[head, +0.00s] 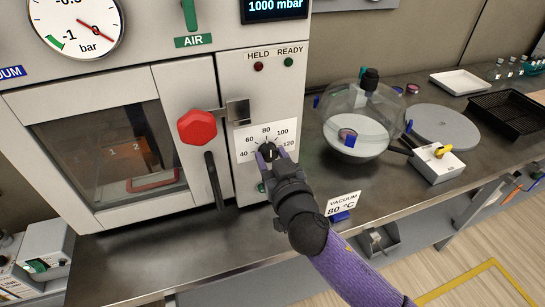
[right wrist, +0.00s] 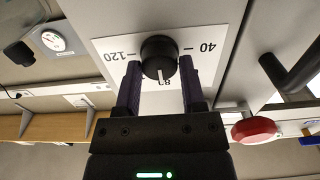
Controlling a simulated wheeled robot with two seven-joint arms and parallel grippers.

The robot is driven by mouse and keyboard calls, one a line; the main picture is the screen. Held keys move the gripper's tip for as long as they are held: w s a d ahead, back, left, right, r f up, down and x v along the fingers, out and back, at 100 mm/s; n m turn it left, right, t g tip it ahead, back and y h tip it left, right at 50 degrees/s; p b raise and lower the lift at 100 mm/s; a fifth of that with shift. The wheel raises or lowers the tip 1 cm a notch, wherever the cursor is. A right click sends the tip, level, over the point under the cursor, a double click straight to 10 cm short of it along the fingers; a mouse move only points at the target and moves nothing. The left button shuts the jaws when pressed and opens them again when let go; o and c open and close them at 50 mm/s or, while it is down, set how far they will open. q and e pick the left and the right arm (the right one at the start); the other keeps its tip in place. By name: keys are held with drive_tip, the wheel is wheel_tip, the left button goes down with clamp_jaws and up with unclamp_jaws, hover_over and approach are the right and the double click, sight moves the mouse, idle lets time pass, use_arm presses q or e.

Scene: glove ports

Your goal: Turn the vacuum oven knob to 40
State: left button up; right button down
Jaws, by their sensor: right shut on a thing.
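The black oven knob (head: 268,151) sits on a white dial plate (head: 250,135) marked 40 to 120, on the oven's front panel. My right gripper (head: 271,158) is shut on the knob. In the right wrist view the knob (right wrist: 158,56) is between the two purple fingers of the gripper (right wrist: 160,78), and the picture is upside down. The knob's white pointer line points at about 80. The 40 mark is on the dial's left in the head view. My left gripper is not in view.
A red octagonal door handle (head: 197,127) and a black lever (head: 214,180) are left of the dial. A glass desiccator (head: 362,115) stands to the right on the bench. A sign (head: 343,204) reading "VACUUM 80 °C" is at the bench front.

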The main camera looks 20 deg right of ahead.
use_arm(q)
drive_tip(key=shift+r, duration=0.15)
use_arm(e)
drive_tip(key=shift+n, duration=0.3)
drive_tip(key=shift+n+p, duration=0.3)
drive_tip(key=shift+n, duration=0.3)
drive_tip(key=n+p, duration=0.1)
drive_tip(key=n, duration=0.2)
drive_tip(key=shift+a+n, duration=0.1)
drive_tip(key=shift+n, duration=0.2)
drive_tip(key=n, duration=0.2)
drive_tip(key=shift+n+p, duration=0.3)
drive_tip(key=n, duration=0.4)
drive_tip(key=shift+f+n+p, duration=0.1)
drive_tip(key=shift+n+p, duration=0.2)
drive_tip(key=shift+p, duration=0.1)
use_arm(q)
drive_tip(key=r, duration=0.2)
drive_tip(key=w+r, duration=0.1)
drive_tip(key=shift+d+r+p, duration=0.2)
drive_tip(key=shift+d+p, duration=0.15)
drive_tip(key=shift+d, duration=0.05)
use_arm(e)
drive_tip(key=n, duration=0.4)
drive_tip(key=shift+a+f+n, duration=0.1)
drive_tip(key=shift+n, duration=0.6)
